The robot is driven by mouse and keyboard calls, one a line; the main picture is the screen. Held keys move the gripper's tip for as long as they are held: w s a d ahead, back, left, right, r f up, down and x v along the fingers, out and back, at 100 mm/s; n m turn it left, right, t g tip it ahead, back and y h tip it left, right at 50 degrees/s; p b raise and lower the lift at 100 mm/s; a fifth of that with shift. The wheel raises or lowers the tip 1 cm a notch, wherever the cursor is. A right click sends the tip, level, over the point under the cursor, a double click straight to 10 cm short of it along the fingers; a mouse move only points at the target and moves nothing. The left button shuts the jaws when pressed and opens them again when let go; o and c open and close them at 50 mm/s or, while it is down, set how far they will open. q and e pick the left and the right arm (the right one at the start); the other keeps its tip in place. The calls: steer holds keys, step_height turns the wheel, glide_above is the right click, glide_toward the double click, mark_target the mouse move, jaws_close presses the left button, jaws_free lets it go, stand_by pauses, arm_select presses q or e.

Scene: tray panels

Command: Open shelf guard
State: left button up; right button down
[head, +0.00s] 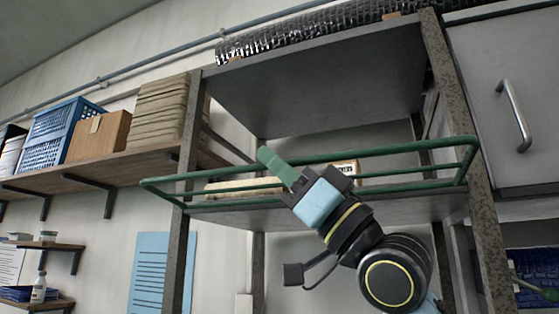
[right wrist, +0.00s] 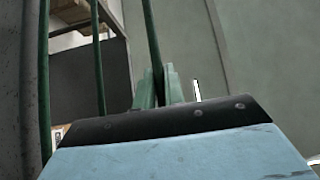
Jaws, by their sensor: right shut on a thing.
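The green shelf guard (head: 410,147) is a tubular rail frame across the front of the middle shelf (head: 410,208), between the speckled metal posts in the head view. My right gripper (head: 277,166) reaches up from below and is shut on a bar of the guard near the middle. In the right wrist view the green fingers (right wrist: 159,88) are closed around a green bar (right wrist: 152,40) of the guard. The fingers hide the gripped spot. My left gripper is not in view.
A pale flat item (head: 235,186) and a small box (head: 346,168) lie behind the guard. A wooden wall shelf (head: 100,175) holds a blue crate (head: 68,120), a cardboard box (head: 98,136) and folded cloth at left. A grey cabinet (head: 500,130) stands close at right.

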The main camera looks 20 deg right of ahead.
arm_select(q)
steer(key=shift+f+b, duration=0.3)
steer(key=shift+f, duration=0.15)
arm_select(e)
steer(key=shift+f, duration=0.9)
steer(key=c, duration=1.5)
jaws_free()
steer(key=shift+s, duration=0.1)
